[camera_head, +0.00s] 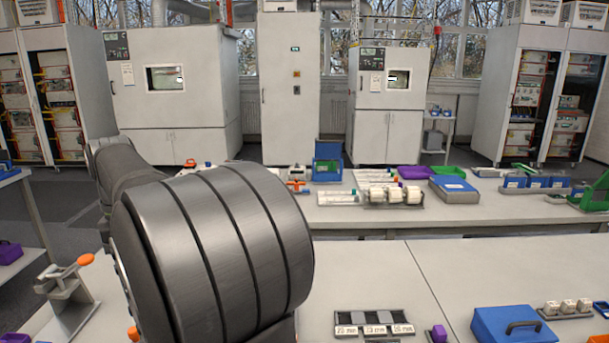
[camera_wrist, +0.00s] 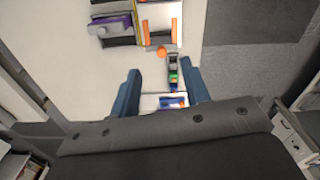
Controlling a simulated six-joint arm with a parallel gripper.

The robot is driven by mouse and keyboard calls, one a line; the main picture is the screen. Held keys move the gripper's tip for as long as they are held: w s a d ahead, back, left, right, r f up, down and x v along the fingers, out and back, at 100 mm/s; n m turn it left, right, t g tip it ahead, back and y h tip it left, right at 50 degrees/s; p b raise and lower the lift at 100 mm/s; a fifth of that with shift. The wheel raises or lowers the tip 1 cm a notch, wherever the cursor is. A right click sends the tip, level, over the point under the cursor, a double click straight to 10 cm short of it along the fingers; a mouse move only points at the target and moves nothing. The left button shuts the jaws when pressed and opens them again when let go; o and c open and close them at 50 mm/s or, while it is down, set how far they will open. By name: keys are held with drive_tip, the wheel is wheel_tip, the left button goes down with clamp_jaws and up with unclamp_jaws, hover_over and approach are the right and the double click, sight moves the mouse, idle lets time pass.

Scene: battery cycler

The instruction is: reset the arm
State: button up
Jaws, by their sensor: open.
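My gripper (camera_wrist: 160,68) shows in the wrist view as two blue fingers set well apart, open, with nothing held between them. It hangs above a pale table top (camera_wrist: 85,85). Beyond and between the fingers, lower down, lie a small green and dark item (camera_wrist: 173,72) and an orange knob (camera_wrist: 161,51). In the head view my own dark arm link fills the left middle, and the gripper is out of sight there.
In the head view, an orange-handled clamp (camera_head: 66,292) stands at the left. A labelled tray (camera_head: 373,324), purple block (camera_head: 438,333) and blue case (camera_head: 514,326) lie at the front right. The bench middle (camera_head: 370,270) is clear. A second bench (camera_head: 450,218) stands behind.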

wheel_tip(320, 180, down, 6)
drive_tip(key=d+m, duration=0.1)
drive_tip(key=m, duration=0.1)
drive_tip(key=shift+f, duration=0.25)
drive_tip(key=shift+d, duration=0.1)
drive_tip(key=o, duration=0.4)
drive_tip(key=shift+w+r, duration=0.1)
drive_tip(key=shift+c, duration=0.2)
drive_tip(key=o, duration=0.9)
drive_tip(key=a+r, duration=0.4)
drive_tip(key=a, duration=0.1)
drive_tip(key=shift+r, duration=0.4)
wheel_tip(320, 180, down, 10)
drive_tip(key=shift+r, duration=0.15)
wheel_tip(320, 180, up, 10)
